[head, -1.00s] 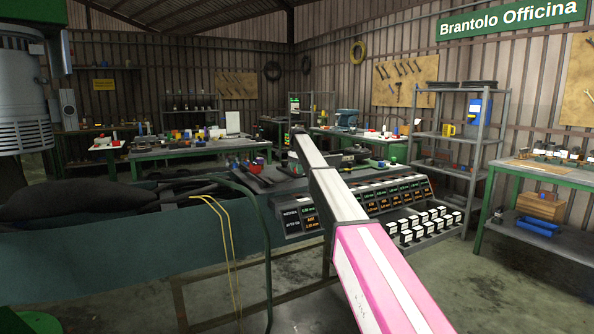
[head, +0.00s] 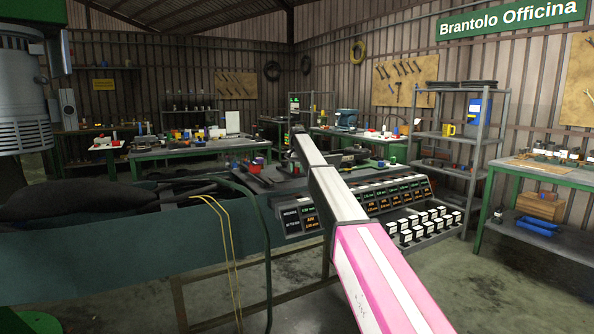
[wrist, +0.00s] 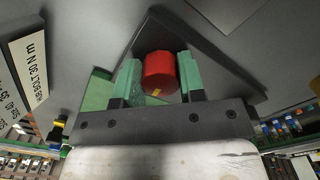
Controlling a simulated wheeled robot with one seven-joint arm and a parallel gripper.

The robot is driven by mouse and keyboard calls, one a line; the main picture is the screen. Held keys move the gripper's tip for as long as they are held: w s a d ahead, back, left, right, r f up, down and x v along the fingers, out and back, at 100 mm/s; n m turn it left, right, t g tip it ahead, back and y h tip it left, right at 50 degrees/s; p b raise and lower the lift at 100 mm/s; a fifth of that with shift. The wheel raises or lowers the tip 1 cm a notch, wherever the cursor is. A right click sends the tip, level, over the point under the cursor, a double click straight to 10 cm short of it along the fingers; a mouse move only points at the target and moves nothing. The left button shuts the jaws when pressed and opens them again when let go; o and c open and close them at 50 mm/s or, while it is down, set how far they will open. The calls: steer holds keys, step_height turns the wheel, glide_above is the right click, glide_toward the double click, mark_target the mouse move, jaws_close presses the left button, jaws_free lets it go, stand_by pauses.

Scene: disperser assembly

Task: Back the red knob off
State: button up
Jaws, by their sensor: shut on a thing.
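In the wrist view the red knob (wrist: 160,74) sits between the two green fingers of my gripper (wrist: 158,80). The knob is a short red cylinder with a small yellow mark on its lower side. The fingers are shut on it, one on each side. A dark grey plate lies behind the knob. In the head view my arm reaches away over the bench, and its end is too small and hidden to make out the knob or the fingers.
In the wrist view a white label (wrist: 24,66) with black print is at the left. In the head view a panel of several labelled bins (head: 370,200) and white-capped parts is under my arm. A grey shelf (head: 455,140) stands to the right.

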steer(key=n, duration=0.7)
steer(key=shift+d, duration=0.1)
steer(key=n, duration=0.6)
steer(key=shift+w+d+n, duration=0.1)
steer(key=shift+n, duration=0.3)
steer(key=o, duration=0.9)
steer(key=shift+r, duration=0.1)
step_height(320, 180, up, 11)
steer(key=shift+f, duration=0.15)
